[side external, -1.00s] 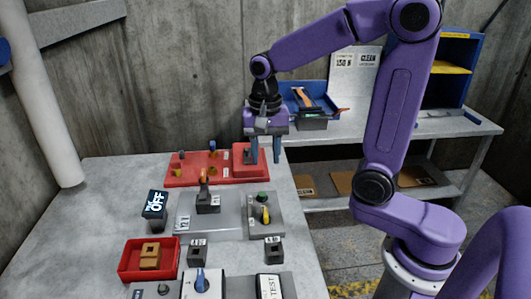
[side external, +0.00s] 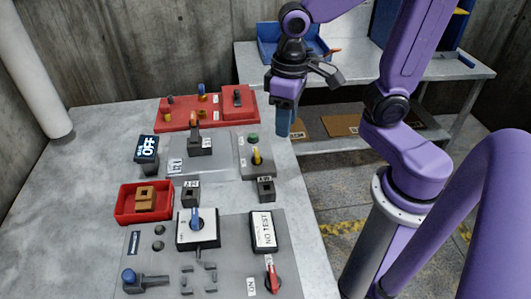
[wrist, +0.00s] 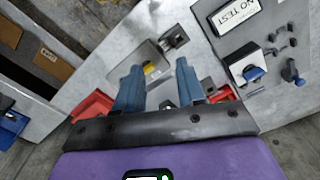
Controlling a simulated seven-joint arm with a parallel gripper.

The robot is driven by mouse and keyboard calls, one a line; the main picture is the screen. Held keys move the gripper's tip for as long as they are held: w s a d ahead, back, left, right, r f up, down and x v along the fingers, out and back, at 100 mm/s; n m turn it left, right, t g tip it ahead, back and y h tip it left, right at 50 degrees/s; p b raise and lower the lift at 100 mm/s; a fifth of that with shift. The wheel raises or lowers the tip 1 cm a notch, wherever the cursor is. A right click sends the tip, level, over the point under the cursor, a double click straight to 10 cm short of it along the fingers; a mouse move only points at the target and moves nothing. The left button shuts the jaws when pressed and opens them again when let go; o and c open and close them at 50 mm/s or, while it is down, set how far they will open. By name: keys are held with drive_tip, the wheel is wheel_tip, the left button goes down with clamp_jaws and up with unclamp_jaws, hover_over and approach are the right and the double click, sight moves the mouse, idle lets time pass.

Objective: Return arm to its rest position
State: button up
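My gripper (side external: 283,124) hangs fingers-down by the right edge of the grey table (side external: 95,235), to the right of the red panel (side external: 180,116). In the side view its fingers overlap. In the wrist view my gripper (wrist: 157,80) shows two blue fingers well apart with nothing held between them. The grey panel with the yellow handle and green button (side external: 256,152) is left of and below my gripper in the side view. My gripper appears clear of the panels and touches nothing visible.
A red tray (side external: 121,205) holds a brown block. A "NO TEST" sign (side external: 264,231), a blue-handled switch (side external: 196,222) and a red-handled switch (side external: 273,277) stand in front. A rear workbench (side external: 440,68) carries a blue bin (side external: 268,45). Open floor lies right of the table.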

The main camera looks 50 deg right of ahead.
drive_tip(key=s+d+f+n, duration=0.1)
drive_tip(key=s+n, duration=0.8)
drive_tip(key=s, duration=0.2)
drive_tip(key=shift+d+f, duration=0.25)
drive_tip(key=shift+d, duration=0.05)
idle(0.3)
